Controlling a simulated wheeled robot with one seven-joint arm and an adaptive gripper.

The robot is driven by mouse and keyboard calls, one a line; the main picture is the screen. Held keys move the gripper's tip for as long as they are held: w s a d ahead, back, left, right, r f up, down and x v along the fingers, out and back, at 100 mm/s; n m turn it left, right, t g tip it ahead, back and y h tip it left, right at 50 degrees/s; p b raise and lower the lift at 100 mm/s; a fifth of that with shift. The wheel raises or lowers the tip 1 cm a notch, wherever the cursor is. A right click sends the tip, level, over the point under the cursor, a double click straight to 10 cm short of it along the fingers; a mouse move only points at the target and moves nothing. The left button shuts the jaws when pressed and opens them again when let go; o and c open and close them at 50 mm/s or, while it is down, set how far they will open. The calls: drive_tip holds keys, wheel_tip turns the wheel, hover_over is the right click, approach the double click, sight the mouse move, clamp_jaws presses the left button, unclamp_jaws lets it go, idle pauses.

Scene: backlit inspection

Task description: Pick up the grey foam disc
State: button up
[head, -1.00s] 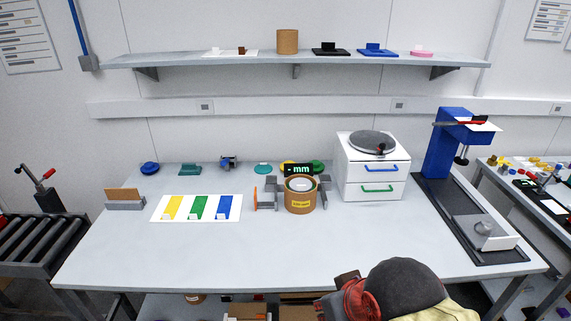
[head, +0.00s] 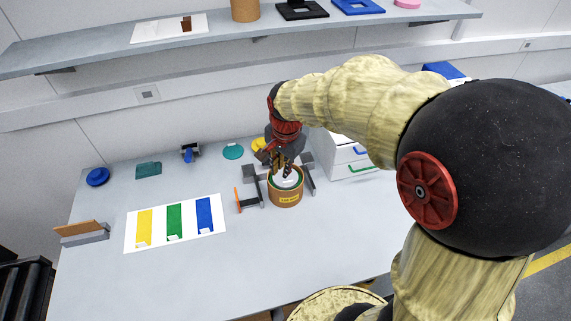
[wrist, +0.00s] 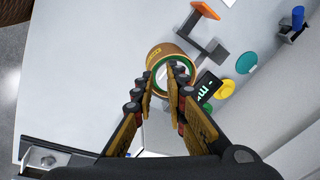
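A pale grey disc-like top with a white patch (head: 289,182) shows inside the brown labelled tub (head: 285,198), within a green ring; I take it for the grey foam disc. In the wrist view the tub (wrist: 157,53) lies beyond my fingertips, with a pale inside (wrist: 161,75) between them. My gripper (head: 284,171) points down over the tub's mouth, its tips at about rim height. In the wrist view my gripper (wrist: 164,68) is open with a narrow gap and nothing visibly held. I cannot tell whether the tips touch the disc.
Grey brackets (head: 250,200) with an orange piece flank the tub. A black display (wrist: 206,88) stands close beside it. White drawers (head: 345,160) are at the right, partly behind my arm. A colour-striped sheet (head: 175,224) lies left; the bench front is clear.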

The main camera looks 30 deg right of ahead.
drive_tip(key=w+d+f+m+g+p, duration=0.2)
drive_tip(key=w+d+f+m+p, duration=0.1)
drive_tip(key=w+f+m+p, duration=0.15)
drive_tip(key=m+p, duration=0.2)
drive_tip(key=m, duration=0.1)
hover_over(287, 182)
wheel_tip(287, 182, down, 6)
drive_tip(key=shift+r, duration=0.25)
drive_tip(key=shift+w+f, duration=0.15)
drive_tip(key=shift+f, duration=2.45)
clamp_jaws()
drive_tip(key=shift+r, duration=0.1)
